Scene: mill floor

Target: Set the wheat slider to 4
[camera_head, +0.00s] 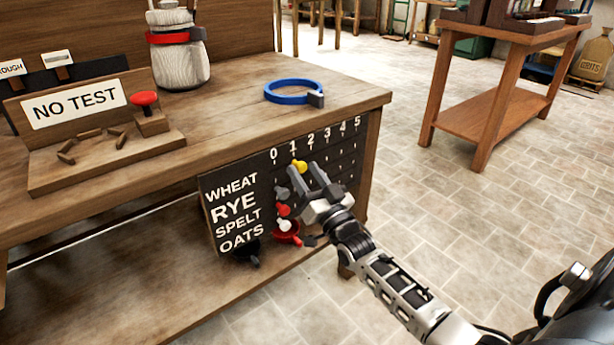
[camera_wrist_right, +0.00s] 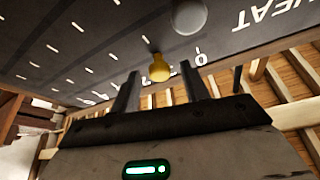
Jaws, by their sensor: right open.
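The slider board (camera_head: 235,235) hangs on the bench front, with rows WHEAT, RYE, SPELT and OATS and columns 0 to 5. The yellow wheat knob (camera_head: 299,166) sits in the top row near 1. It also shows in the right wrist view (camera_wrist_right: 158,66). A grey knob (camera_head: 281,192) is in the RYE row near 0; it also shows in the wrist view (camera_wrist_right: 188,15). My right gripper (camera_head: 310,176) is open at the board, close to the yellow knob. In the wrist view the knob appears between its fingers; I cannot tell whether they touch. My left gripper is not in view.
A red knob (camera_head: 284,210) and a white knob (camera_head: 285,226) sit lower on the board. A red scoop (camera_head: 288,238) and a black scoop (camera_head: 245,252) are near its lower edge. A blue ring (camera_head: 288,97) lies on the bench top.

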